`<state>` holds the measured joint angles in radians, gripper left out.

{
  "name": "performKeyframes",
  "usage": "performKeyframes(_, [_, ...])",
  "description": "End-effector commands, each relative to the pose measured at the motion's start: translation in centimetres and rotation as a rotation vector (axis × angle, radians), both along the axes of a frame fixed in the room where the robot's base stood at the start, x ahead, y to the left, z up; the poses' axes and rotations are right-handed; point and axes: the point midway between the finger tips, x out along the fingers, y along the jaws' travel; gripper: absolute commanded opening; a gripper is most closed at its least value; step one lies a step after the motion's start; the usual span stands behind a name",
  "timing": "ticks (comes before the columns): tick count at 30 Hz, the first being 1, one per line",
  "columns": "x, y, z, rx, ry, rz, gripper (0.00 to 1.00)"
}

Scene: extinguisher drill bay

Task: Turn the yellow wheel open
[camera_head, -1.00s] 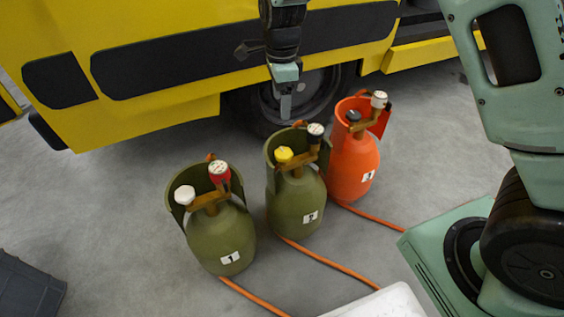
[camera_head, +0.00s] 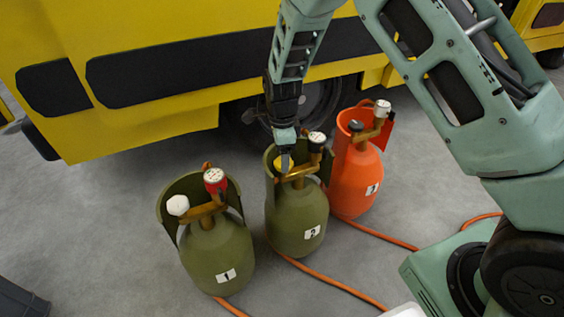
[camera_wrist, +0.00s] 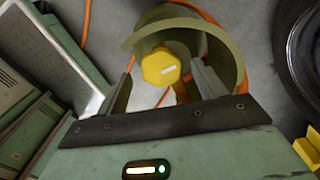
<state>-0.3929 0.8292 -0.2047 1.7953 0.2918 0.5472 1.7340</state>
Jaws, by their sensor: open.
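The yellow wheel (camera_head: 281,163) sits on top of the middle green cylinder (camera_head: 296,214), marked 2, partly hidden by my gripper (camera_head: 285,160) in the head view. In the wrist view the yellow wheel (camera_wrist: 161,67) lies between the two open fingers of my gripper (camera_wrist: 160,85), with a pale mark on its top. Gaps show on both sides of the wheel, and I see no contact. The cylinder's green collar (camera_wrist: 225,45) curves around the wheel's far side and right side.
A green cylinder (camera_head: 218,254) marked 1, with a white wheel, stands left. An orange cylinder (camera_head: 358,180) marked 3 stands right. Orange hoses (camera_head: 335,284) run along the floor. A yellow vehicle (camera_head: 140,125) stands behind. Clear grey floor (camera_head: 100,220) lies left.

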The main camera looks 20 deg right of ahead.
Motion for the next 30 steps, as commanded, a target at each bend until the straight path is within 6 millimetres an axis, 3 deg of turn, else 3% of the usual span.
performKeyframes(5, [0.0,0.0,-1.6,0.0,0.0,0.001,0.69])
performKeyframes(15, [0.0,0.0,-1.8,0.001,-0.001,0.0,0.69])
performKeyframes(20, [0.0,0.0,-1.8,0.0,0.0,0.0,0.25])
performKeyframes(30, [0.0,0.0,-1.6,0.0,0.001,0.03,0.25])
